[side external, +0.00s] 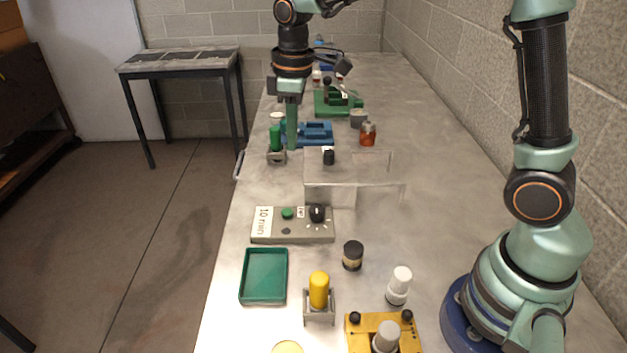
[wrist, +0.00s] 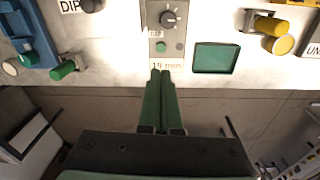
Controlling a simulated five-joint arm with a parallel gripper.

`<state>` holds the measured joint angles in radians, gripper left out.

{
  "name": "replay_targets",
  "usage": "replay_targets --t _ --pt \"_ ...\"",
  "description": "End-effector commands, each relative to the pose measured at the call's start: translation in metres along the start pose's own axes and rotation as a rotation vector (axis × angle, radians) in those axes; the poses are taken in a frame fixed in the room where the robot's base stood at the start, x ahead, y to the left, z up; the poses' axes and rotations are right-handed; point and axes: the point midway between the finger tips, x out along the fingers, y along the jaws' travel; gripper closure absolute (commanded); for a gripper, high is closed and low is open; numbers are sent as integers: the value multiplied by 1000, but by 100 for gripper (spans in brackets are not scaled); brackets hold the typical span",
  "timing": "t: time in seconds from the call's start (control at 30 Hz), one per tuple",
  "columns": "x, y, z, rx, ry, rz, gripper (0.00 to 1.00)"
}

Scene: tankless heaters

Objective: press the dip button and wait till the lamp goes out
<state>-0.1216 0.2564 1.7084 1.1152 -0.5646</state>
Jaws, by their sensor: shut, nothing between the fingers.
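A grey control box (side external: 262,238) marked "10 min" lies on the bench; it also shows in the wrist view (wrist: 174,60). It carries a green button (side external: 287,213) and a black dial knob (side external: 317,213). In the wrist view the green button (wrist: 160,47) sits beside a small "DIP" label. A dark round spot (side external: 286,231) on the box may be the lamp; it shows no glow. My gripper (side external: 291,147) points down, shut and empty, beyond the box in the side view and apart from it. In the wrist view its fingertips (wrist: 160,71) appear just below the box's labelled end.
A green tray (side external: 264,276) and a yellow cylinder in a holder (side external: 319,291) stand nearer the side camera. A green cylinder (side external: 275,138) stands close to my gripper. A clear stand (side external: 330,193) rises behind the box.

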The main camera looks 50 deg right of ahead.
Motion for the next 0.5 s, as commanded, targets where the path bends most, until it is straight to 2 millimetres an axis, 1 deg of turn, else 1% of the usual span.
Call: replay_targets --t 0.03,0.2,0.33,0.5 --pt "8 0 -5 -25 -15 -10 100" --pt "22 1 -15 -82 -43 -30 100" --pt "26 2 -18 -99 -51 -36 100" --pt "26 2 -18 -101 -51 -36 100"
